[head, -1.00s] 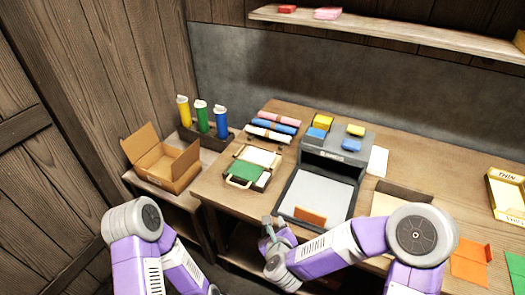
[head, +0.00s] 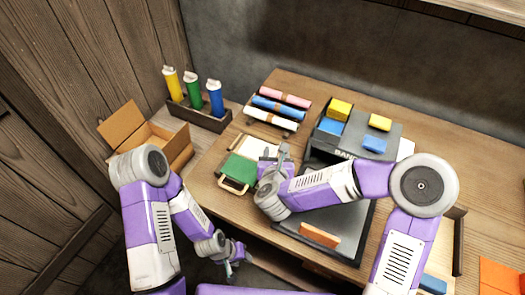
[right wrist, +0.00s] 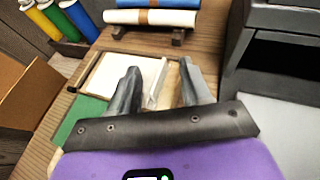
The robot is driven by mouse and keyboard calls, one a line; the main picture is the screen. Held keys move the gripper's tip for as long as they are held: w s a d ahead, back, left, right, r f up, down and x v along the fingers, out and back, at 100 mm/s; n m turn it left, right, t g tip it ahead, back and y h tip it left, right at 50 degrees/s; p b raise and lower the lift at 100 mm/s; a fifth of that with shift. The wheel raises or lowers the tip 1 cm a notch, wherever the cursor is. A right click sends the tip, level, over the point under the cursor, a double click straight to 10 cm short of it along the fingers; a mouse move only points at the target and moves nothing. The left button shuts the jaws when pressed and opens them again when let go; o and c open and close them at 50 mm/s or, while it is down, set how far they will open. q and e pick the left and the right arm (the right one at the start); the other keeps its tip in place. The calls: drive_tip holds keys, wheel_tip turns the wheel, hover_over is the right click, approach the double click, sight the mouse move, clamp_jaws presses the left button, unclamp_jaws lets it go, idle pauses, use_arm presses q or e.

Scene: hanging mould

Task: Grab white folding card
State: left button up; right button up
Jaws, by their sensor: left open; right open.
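The white folding card (right wrist: 133,76) lies in the wooden frame (right wrist: 89,72), behind a green panel (right wrist: 75,118). In the head view the white card (head: 255,146) is partly hidden by my right gripper (head: 273,158). My right gripper is open over the card's right end. In the right wrist view a raised white edge stands between the fingers of this right gripper (right wrist: 160,88), with no clear grip on it. My left gripper (head: 233,263) is open and empty, low in front of the table edge, away from the card.
A dark press-like machine (head: 340,233) stands right of the frame, with yellow and blue blocks on top. Rolls on a rack (head: 278,112) lie behind. An open cardboard box (head: 163,140) and coloured bottles (head: 193,90) stand to the left. An orange piece (head: 320,235) lies on the machine's front.

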sight(276, 150)
drive_tip(key=x, duration=0.3)
drive_tip(key=shift+w+f, duration=0.15)
drive_tip(key=shift+c, duration=0.5)
clamp_jaws()
